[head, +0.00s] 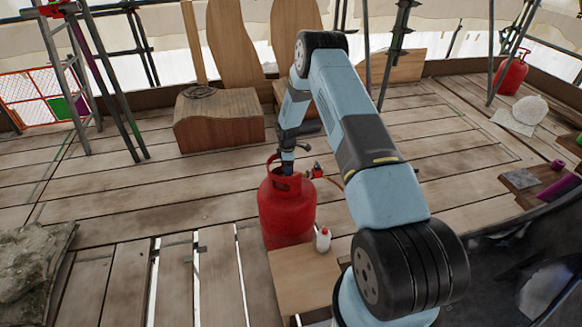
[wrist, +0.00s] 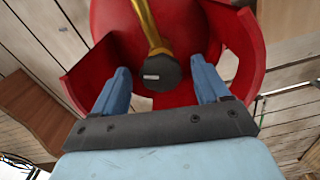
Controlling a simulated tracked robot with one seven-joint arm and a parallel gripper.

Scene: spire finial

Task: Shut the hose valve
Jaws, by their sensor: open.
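The red gas cylinder (head: 287,210) stands upright on the planks, with a cut-out collar around its top. In the wrist view the red collar (wrist: 112,45) surrounds a dark round knob (wrist: 160,75) on a brass-coloured stem (wrist: 146,22), which looks like the valve. My gripper (wrist: 160,68) is open, with one blue finger on each side of the knob and gaps showing. In the head view my gripper (head: 287,164) reaches down into the collar from above, and the knob is hidden there. A small red fitting (head: 317,171) with an orange hose sits just right of the collar.
A small white bottle (head: 322,239) stands close right of the cylinder, by a wooden board (head: 301,278). A wooden box (head: 218,122) with coiled cable is behind left. Another red cylinder (head: 511,75) stands far right. Planks left of the cylinder are mostly clear.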

